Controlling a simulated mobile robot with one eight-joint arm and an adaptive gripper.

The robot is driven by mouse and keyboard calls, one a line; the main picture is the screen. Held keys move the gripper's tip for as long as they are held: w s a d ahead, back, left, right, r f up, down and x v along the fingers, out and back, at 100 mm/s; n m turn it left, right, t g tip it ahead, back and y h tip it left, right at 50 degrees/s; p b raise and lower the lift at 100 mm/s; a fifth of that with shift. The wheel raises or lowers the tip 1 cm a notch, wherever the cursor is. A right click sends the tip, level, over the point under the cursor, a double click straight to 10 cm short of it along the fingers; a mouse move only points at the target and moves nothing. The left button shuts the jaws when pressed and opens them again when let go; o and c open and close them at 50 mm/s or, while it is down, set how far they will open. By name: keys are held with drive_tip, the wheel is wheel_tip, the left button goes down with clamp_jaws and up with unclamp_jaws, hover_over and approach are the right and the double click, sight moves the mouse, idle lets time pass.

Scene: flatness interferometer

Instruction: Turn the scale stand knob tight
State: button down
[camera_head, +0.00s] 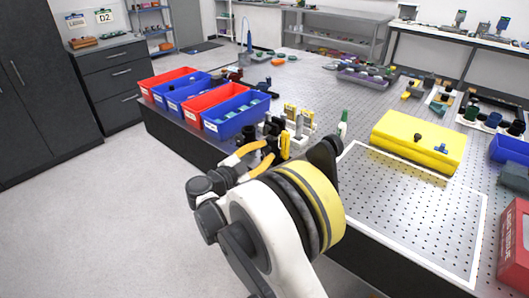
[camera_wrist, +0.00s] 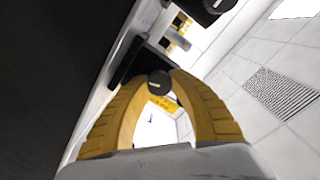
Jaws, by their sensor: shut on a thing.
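The scale stand knob (camera_wrist: 159,83) is a small dark round knob in the wrist view. My gripper (camera_wrist: 160,80) has its two yellow fingers closed around it, with a fingertip on each side. The knob sits against a dark block (camera_wrist: 140,62), which seems to be part of the stand. In the head view my gripper (camera_head: 268,150) reaches the table's near edge from the front. There the yellow fingers meet beside a black and yellow upright piece (camera_head: 285,144). The knob cannot be made out in the head view, and my arm hides part of that area.
Blue (camera_head: 236,116) and red (camera_head: 208,103) bins line the left of the table. A green-capped bottle (camera_head: 343,124) stands right of the gripper. A yellow case (camera_head: 418,140) lies behind a perforated plate (camera_head: 410,210). The floor at left is clear.

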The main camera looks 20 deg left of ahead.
drive_tip(key=shift+m, duration=1.5)
drive_tip(key=c, duration=1.1)
unclamp_jaws()
drive_tip(key=v, duration=1.2)
